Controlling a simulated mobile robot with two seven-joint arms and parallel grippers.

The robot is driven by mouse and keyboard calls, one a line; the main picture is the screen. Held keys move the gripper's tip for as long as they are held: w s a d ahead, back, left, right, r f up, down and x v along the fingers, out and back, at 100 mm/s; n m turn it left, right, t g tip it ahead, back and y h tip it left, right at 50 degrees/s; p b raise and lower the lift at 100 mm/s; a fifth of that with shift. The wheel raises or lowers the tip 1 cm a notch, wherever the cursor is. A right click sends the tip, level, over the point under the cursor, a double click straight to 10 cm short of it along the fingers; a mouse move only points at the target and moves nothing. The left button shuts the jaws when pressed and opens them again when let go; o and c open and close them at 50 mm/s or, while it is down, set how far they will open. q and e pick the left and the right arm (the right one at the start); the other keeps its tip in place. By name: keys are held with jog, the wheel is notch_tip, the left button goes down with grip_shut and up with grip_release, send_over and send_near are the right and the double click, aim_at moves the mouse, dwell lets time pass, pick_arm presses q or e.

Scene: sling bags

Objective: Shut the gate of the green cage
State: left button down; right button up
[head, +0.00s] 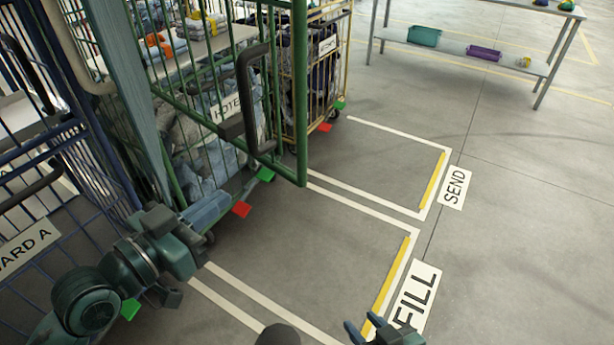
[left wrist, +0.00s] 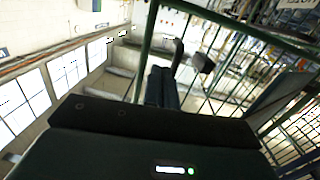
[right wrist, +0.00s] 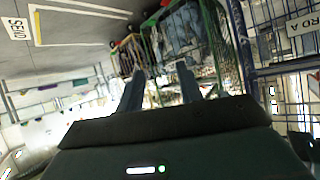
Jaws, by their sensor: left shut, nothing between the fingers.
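The green cage holds grey-blue laundry bags (head: 200,140) behind its bars. Its gate (head: 301,130) is a green barred panel with a black handle (head: 250,95); it stands swung out from the cage, over the floor. My left gripper (head: 212,207) is low beside the cage, below and left of the handle, apart from it in the head view. In the left wrist view its fingers (left wrist: 161,86) are together and empty, near green bars. My right gripper (head: 367,328) is open and empty over the floor at the bottom, also seen in the right wrist view (right wrist: 158,88).
A blue cage (head: 60,160) marked WARD A stands at the left. A yellow cage (head: 345,50) stands behind the green one. Floor bays marked FILL (head: 416,300) and SEND (head: 454,187) are empty. A shelf table (head: 480,45) stands at the back right.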

pick_arm(q)
notch_tip(320, 180, up, 3)
jog(key=d+m+h, duration=0.1)
jog(key=h, duration=0.1)
jog(key=p, duration=0.3)
send_near(300, 141)
jog(key=shift+g, duration=0.3)
jog(key=x, duration=0.6)
jog(key=shift+w+r, duration=0.1)
jog(key=shift+r, duration=0.2)
jog(key=shift+w+d, duration=0.25)
pick_arm(e)
jog(key=shift+s+d+r, duration=0.15)
jog(key=shift+d+r, duration=0.1)
jog(key=shift+r, duration=0.35)
jog(key=shift+w+r, duration=0.2)
